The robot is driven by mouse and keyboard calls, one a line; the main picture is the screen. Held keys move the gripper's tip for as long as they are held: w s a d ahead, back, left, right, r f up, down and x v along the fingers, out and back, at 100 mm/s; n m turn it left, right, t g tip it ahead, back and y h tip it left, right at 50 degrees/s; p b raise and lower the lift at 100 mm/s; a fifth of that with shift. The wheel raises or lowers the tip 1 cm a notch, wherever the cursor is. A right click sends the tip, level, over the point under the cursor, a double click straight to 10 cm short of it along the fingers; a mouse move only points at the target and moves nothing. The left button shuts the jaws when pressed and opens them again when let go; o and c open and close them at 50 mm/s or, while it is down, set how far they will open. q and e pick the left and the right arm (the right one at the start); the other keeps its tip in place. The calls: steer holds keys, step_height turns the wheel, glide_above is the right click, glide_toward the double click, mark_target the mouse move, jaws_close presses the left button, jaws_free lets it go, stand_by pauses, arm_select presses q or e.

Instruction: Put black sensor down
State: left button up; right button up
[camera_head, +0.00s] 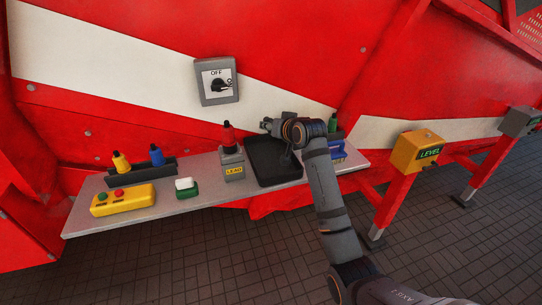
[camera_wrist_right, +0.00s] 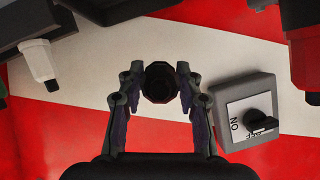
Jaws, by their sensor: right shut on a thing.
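My right gripper (camera_head: 268,125) is above the back of the black tray (camera_head: 261,179) in the head view. In the right wrist view my right gripper (camera_wrist_right: 160,95) has its fingers on both sides of a dark round thing, the black sensor (camera_wrist_right: 159,80), and is shut on it. In the head view the sensor is too small and dark to tell from the gripper. A dark upright shape shows in the tray below my wrist; I cannot tell what it is. My left gripper is not in view.
On the grey shelf (camera_head: 211,189) stand a rack with yellow (camera_head: 121,162) and blue (camera_head: 156,155) sensors, a yellow button box (camera_head: 122,200), a green-white block (camera_head: 186,187) and a grey box with a red sensor (camera_head: 229,137). A green sensor (camera_head: 332,122) is behind my arm. A switch (camera_head: 217,81) is on the wall.

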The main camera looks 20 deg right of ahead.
step_height(320, 180, down, 8)
steer(key=shift+r+p, duration=0.1)
steer(key=shift+p, duration=0.6)
steer(key=shift+f, duration=0.3)
steer(key=shift+f, duration=0.6)
steer(key=o, duration=1.1)
steer(key=shift+r, duration=0.3)
steer(key=b+v, duration=0.1)
steer(key=v, duration=1.1)
steer(key=shift+d+r+b, duration=0.1)
steer(key=shift+r+b, duration=0.2)
steer(key=shift+b, duration=0.05)
